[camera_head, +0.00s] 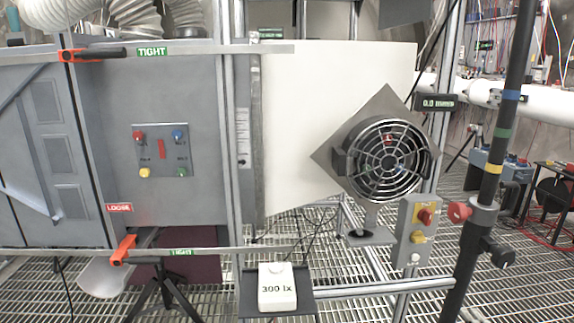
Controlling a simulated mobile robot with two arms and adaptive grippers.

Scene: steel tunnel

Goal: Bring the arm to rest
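Neither of my grippers shows in the head view, and no part of my arms can be made out. What they hold and how they are posed is hidden from this view.
A grey panel (100,200) with coloured buttons stands left. Orange-handled clamp bars (200,50) cross it above and below. A round black fan (388,160), a switch box (410,235) and a banded black pole (490,180) stand right. A white 300 lx meter (277,288) sits low centre.

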